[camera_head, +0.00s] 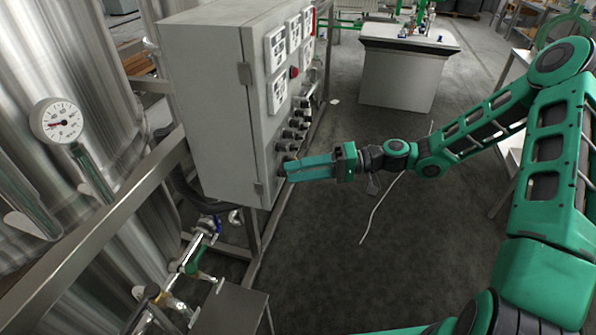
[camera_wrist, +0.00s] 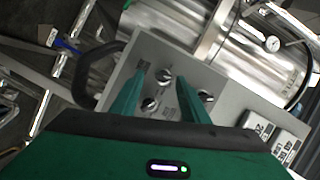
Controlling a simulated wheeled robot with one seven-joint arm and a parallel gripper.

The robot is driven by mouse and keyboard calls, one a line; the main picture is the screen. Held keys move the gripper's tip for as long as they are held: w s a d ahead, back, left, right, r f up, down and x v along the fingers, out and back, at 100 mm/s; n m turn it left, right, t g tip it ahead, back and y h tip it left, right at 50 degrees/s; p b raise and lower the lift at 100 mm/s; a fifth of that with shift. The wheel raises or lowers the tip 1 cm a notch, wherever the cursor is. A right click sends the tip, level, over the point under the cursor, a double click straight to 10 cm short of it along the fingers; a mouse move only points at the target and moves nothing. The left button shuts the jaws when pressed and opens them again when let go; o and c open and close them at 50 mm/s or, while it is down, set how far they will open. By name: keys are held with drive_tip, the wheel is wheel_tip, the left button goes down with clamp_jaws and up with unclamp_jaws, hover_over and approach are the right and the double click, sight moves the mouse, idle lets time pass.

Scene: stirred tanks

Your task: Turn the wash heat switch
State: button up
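The grey control cabinet (camera_head: 205,115) stands left of centre in the head view, with several dark rotary switches low on its front panel. Which one is the wash heat switch I cannot read. My gripper (camera_head: 287,170) reaches the lowest part of the panel from the right. In the wrist view my gripper (camera_wrist: 163,73) has its two green fingers apart. One switch (camera_wrist: 164,75) shows in the gap near the fingertips, and another switch (camera_wrist: 150,104) shows lower between the fingers. A third switch (camera_wrist: 207,97) is right of the right finger. Contact is not clear.
White display units (camera_head: 277,50) and a red button (camera_head: 294,72) sit higher on the panel. Steel tanks with a gauge (camera_head: 57,121) and a metal rail stand at left. Pipes and valves (camera_head: 195,257) lie below the cabinet.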

drive_tip(key=shift+s+r, duration=0.1)
drive_tip(key=shift+r, duration=0.05)
drive_tip(key=d+r, duration=0.1)
drive_tip(key=d, duration=0.9)
drive_tip(key=shift+d, duration=0.3)
drive_tip(key=s+d+f+m+g+h, duration=0.2)
drive_tip(key=s+d+f+h, duration=0.3)
drive_tip(key=s+d+h, duration=0.45)
drive_tip(key=s+d+r+m+t+h, duration=0.1)
drive_tip(key=s+d+r+m+h, duration=0.2)
drive_tip(key=s+d+r, duration=0.3)
drive_tip(key=s+d+r+m+t+h, duration=0.1)
drive_tip(key=s+d+r+m+h, duration=0.2)
drive_tip(key=s+d, duration=0.7)
drive_tip(key=s+r+m, duration=0.2)
drive_tip(key=s+r, duration=0.1)
drive_tip(key=s, duration=0.1)
drive_tip(key=shift+r+h, duration=0.25)
drive_tip(key=shift+h, duration=0.1)
